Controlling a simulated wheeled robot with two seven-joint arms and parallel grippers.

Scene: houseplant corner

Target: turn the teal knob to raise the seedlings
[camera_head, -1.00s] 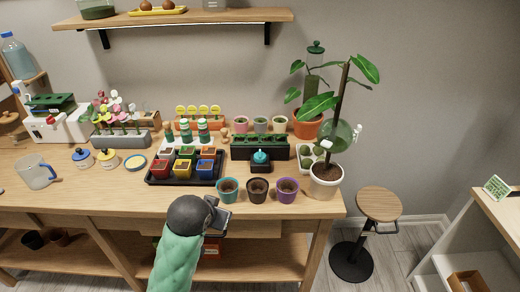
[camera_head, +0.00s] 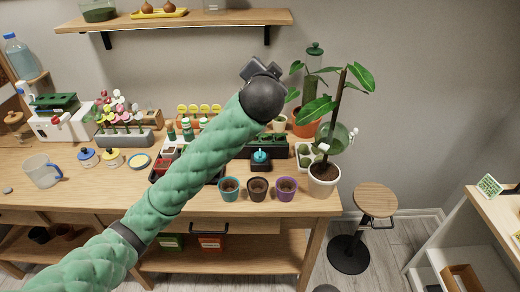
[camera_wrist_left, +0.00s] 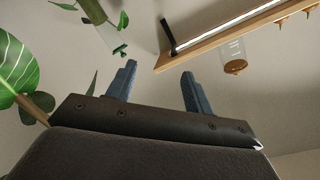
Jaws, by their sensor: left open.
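The teal knob (camera_head: 261,156) sits on a small dark base on the bench, just in front of the dark planter box (camera_head: 268,145) that holds the green seedlings. My left arm rises from the lower left across the bench. My left gripper (camera_head: 252,67) is above and behind the knob, high in front of the wall and apart from it. In the left wrist view its two blue-grey fingers (camera_wrist_left: 158,85) stand apart with nothing between them. My arm hides part of the planter and the pot tray. My right gripper is in no view.
Teal, dark and purple pots (camera_head: 257,189) stand in front of the knob. A potted plant (camera_head: 323,180) with large leaves stands at the right end of the bench. A wall shelf (camera_head: 190,18) hangs above. A stool (camera_head: 374,200) stands on the floor to the right.

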